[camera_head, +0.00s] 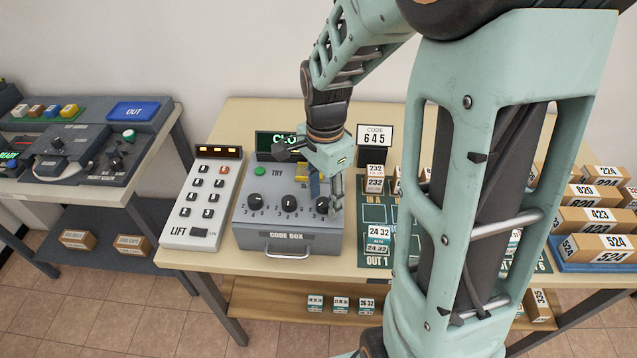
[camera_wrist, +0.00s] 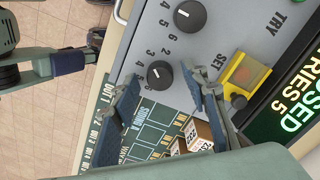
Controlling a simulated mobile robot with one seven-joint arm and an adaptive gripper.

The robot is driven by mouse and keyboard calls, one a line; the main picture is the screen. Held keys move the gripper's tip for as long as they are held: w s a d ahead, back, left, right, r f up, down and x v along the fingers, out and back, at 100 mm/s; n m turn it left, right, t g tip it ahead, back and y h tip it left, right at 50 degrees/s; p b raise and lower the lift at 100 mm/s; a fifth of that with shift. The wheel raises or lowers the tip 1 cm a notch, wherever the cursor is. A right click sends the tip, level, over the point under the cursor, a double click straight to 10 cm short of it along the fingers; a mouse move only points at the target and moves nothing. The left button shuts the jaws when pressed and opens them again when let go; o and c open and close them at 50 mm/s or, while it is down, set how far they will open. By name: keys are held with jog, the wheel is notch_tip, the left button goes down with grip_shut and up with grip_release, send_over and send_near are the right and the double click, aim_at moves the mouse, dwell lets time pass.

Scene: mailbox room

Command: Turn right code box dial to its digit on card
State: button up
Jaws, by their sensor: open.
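The grey code box (camera_head: 287,238) sits on the table with three black dials on its sloped face. The right dial (camera_head: 322,205) is partly hidden by my gripper (camera_head: 326,190) in the head view. In the wrist view the right dial (camera_wrist: 160,74) shows between my two open fingertips, one on each side; contact is not clear. Its white mark is small and I cannot tell its digit. The middle dial (camera_wrist: 190,15) and left dial (camera_head: 256,200) are free. The card (camera_head: 375,136) behind reads CODE 645.
The box's display (camera_wrist: 294,105) shows CLOSED and TRIES 5. A lift keypad (camera_head: 205,200) stands left, and a sorting mat with small boxes (camera_head: 376,184) lies right.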

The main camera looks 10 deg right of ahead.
jog(key=shift+f, duration=0.2)
grip_shut()
